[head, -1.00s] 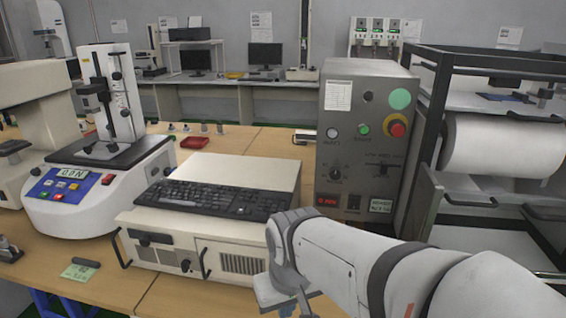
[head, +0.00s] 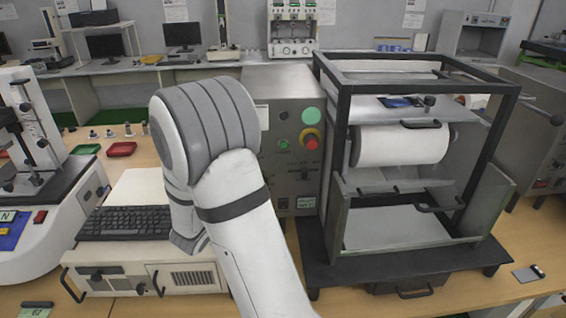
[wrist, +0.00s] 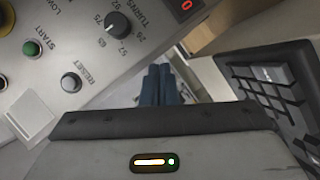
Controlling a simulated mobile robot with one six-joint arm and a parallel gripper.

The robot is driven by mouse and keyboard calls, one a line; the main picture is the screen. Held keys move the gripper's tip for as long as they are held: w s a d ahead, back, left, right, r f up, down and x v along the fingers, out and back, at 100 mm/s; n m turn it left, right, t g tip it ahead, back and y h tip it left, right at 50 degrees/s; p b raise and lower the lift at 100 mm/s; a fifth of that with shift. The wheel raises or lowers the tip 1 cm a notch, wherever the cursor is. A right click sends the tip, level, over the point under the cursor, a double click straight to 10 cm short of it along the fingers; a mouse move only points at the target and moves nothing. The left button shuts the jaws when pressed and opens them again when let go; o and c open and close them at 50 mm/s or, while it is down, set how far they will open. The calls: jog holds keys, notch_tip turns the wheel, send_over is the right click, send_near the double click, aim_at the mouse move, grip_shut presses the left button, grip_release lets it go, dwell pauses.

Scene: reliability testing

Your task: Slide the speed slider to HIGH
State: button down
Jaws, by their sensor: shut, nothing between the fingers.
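The grey control box (head: 250,82) stands on the bench, left of the roller machine. Its speed slider (head: 304,173) shows small and dark on the lower right of the panel, just right of my arm; its exact setting is too small to read. My arm covers the panel's left part. In the wrist view my gripper (wrist: 160,85) is shut and empty, its dark blue fingertips side by side.
A black keyboard (head: 125,223) lies on a beige unit left of my arm. A black-framed roller machine (head: 335,130) stands close on the right of the box. Red (head: 121,149) and green (head: 86,149) trays lie behind at left.

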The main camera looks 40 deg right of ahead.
jog(key=s+d+r+n+g+h+p, duration=0.1)
jog(key=s+d+r+g+h+p, duration=0.25)
jog(key=s+h, duration=0.25)
jog(key=p, duration=0.2)
send_near(301, 173)
jog(key=shift+g, duration=0.35)
jog(key=w, duration=0.1)
jog(key=w+d, duration=0.1)
jog(key=w, duration=0.1)
jog(key=shift+w+d+r, duration=0.3)
jog(key=shift+w, duration=0.1)
jog(key=d, duration=0.1)
jog(key=s+d, duration=0.1)
jog(key=d, duration=0.1)
jog(key=shift+s+p, duration=0.2)
jog(key=shift+p, duration=0.2)
jog(key=shift+s+d+f, duration=0.1)
jog(key=shift+s+d, duration=0.1)
jog(key=shift+d, duration=0.2)
jog(key=shift+s+d, duration=0.1)
